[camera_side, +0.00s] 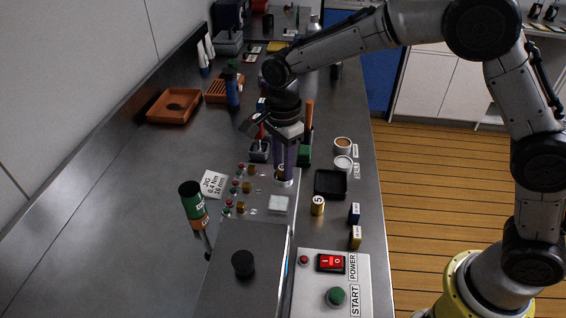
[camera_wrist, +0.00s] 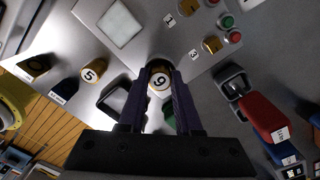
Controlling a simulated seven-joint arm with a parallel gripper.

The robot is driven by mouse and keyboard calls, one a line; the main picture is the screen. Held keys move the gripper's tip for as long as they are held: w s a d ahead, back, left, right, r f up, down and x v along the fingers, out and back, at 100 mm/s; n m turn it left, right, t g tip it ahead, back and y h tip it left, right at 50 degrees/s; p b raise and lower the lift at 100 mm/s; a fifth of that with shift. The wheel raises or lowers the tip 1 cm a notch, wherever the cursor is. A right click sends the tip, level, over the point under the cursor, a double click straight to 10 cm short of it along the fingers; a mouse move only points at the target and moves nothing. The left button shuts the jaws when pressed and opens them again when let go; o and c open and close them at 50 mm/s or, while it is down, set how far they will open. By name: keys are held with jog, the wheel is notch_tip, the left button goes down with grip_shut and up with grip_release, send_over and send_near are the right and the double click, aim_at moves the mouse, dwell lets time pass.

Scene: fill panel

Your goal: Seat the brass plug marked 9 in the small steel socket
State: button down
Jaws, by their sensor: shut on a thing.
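The brass plug marked 9 (camera_wrist: 160,81) is between the two purple fingers of my gripper (camera_wrist: 161,92) in the wrist view, its numbered end facing the camera. In the side view my gripper (camera_side: 284,168) points down at the far right part of the panel, shut on the plug, which the fingers mostly hide. The small steel socket (camera_side: 285,183) shows as a pale ring just below the fingertips. I cannot tell whether the plug is in the socket or just above it.
A red-handled tool (camera_wrist: 262,117) is near my gripper.

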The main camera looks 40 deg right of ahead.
jog(key=shift+f, duration=0.15)
jog(key=c, duration=0.6)
grip_release()
